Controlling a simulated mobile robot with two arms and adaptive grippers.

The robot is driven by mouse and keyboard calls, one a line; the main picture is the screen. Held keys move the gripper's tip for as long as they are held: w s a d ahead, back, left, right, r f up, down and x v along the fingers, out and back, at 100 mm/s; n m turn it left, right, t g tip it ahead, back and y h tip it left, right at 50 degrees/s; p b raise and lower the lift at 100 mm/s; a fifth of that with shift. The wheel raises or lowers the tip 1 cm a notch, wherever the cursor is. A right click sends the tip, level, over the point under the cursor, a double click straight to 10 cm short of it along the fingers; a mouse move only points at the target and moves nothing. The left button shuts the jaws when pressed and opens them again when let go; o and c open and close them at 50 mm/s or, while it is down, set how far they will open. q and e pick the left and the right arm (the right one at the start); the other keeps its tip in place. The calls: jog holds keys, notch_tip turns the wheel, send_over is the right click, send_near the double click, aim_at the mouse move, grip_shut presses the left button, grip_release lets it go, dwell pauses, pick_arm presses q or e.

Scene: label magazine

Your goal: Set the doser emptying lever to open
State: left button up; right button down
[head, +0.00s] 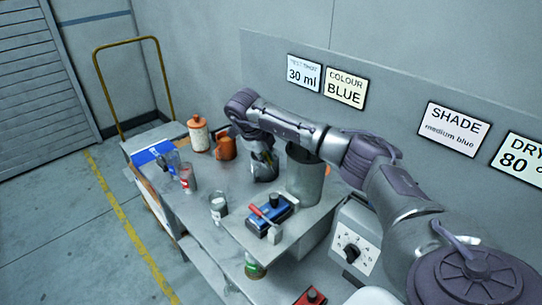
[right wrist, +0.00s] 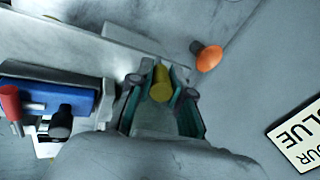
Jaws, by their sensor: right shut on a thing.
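My right gripper (head: 263,168) reaches over the bench beside a tall grey cylinder (head: 305,178). In the right wrist view the right gripper (right wrist: 162,92) has its teal-padded fingers on both sides of a yellow grip (right wrist: 160,84) and is shut on it. This looks like the end of the doser emptying lever; the rest of it is hidden, so I cannot tell its setting. An orange knob (right wrist: 208,57) on a dark stem is apart from the fingers, to the right. My left gripper is not in view.
A blue device (head: 268,214) with a red handle stands near the bench's front edge. A jar (head: 219,206), an orange mug (head: 226,147) and a white bottle (head: 198,136) stand to the left. A grey dial box (head: 355,243) is at the right.

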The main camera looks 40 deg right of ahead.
jog(key=shift+a+f+h+b, duration=0.25)
jog(key=shift+a+h+b, duration=0.15)
jog(key=shift+h, duration=0.25)
jog(key=shift+a+f+h+b, duration=0.2)
jog(key=shift+a+h+b, duration=0.1)
jog(key=shift+a+h, duration=0.25)
jog(key=c, duration=1.1)
grip_release()
jog(key=v, duration=1.2)
jog(key=shift+s+a+f, duration=0.1)
jog(key=shift+s, duration=0.1)
